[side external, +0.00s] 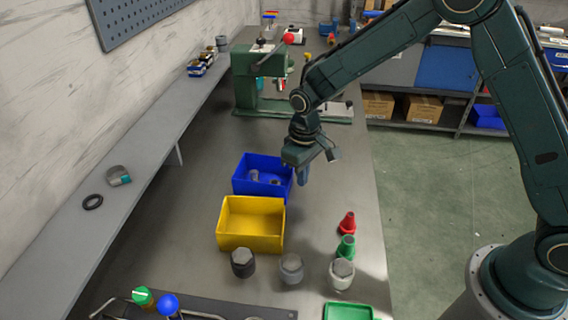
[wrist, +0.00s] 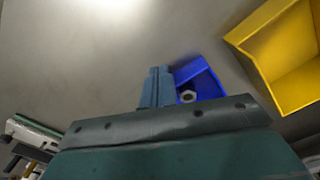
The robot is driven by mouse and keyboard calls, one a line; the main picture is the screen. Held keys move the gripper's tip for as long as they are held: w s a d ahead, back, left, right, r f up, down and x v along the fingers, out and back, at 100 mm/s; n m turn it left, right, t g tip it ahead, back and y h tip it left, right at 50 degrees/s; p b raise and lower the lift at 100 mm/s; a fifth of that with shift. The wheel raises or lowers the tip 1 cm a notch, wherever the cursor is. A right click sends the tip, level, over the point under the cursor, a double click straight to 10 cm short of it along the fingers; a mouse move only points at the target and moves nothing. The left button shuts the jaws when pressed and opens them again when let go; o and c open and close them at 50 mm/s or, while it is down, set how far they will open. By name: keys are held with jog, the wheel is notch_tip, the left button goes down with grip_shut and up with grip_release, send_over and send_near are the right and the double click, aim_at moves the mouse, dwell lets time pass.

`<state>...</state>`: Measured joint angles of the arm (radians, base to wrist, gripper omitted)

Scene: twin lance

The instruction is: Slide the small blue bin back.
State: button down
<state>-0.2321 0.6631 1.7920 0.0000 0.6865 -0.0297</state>
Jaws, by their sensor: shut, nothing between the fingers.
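The small blue bin (side external: 240,186) stands on the grey bench, just behind a yellow bin, with a few small metal parts inside. In the wrist view the blue bin (wrist: 213,84) is partly hidden behind my gripper, and one ring-shaped part shows in it. My gripper (side external: 302,178) points down at the right side of the blue bin, its fingers shut and empty. I cannot tell whether they touch the bin wall. In the wrist view the gripper's fingers (wrist: 156,86) are together, beside the bin.
The yellow bin (side external: 250,244) stands right in front of the blue bin.

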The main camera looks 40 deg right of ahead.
aim_at(277, 182)
jog(key=shift+f, duration=1.35)
dwell(1.2)
jog(key=shift+r, duration=0.25)
dwell(0.4)
jog(key=shift+w+a, duration=0.15)
jog(key=shift+w+a, duration=0.55)
jog(key=shift+w, duration=0.05)
jog(key=shift+w+a, duration=0.1)
jog(key=shift+w, duration=0.05)
dwell(0.6)
jog(key=shift+w+a, duration=0.5)
jog(key=shift+w, duration=0.05)
jog(key=shift+w+a, duration=0.25)
dwell(0.3)
jog(key=shift+w+a, duration=0.45)
jog(key=shift+w, duration=0.1)
jog(key=shift+w+a, duration=0.1)
dwell(0.4)
